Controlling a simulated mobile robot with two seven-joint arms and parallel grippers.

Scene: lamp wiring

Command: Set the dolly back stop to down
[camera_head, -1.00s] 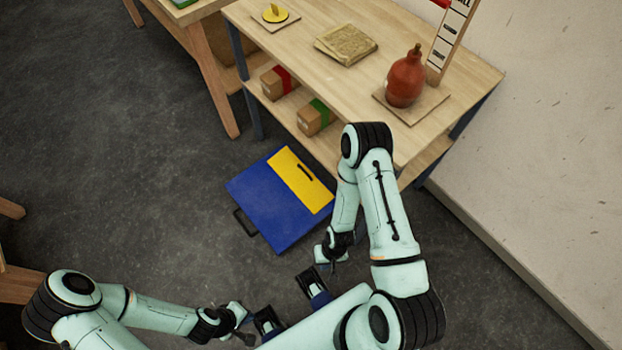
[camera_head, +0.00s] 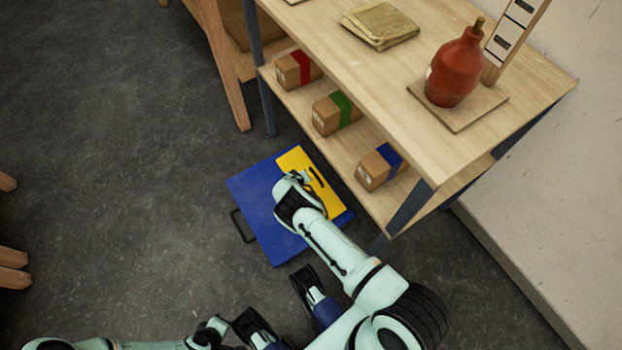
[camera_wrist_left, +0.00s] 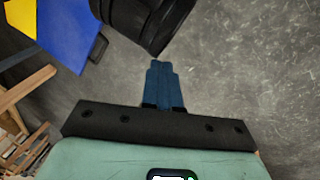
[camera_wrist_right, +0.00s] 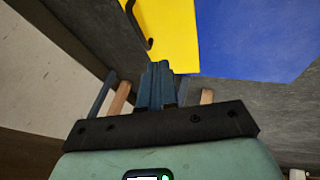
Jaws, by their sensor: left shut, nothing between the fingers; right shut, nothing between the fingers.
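The dolly is a low blue platform (camera_head: 262,215) with a yellow panel (camera_head: 325,192) at its shelf-side end. A black curved bar or slot (camera_head: 316,177) marks the panel, and it also shows in the right wrist view (camera_wrist_right: 141,27); I cannot tell if it is the back stop. My right arm crosses above the dolly and hides part of it. My right gripper (camera_wrist_right: 160,68) is shut and empty, with the yellow panel beyond its tips. My left gripper (camera_wrist_left: 161,66) is shut and empty, over bare floor, apart from the dolly (camera_wrist_left: 68,35).
A wooden shelf unit (camera_head: 400,105) stands close beyond the dolly, with ribboned boxes (camera_head: 338,113) on its lower shelf and a red bottle (camera_head: 455,68) on top. A black handle (camera_head: 241,226) sticks out from the dolly's left side. Floor to the left is open.

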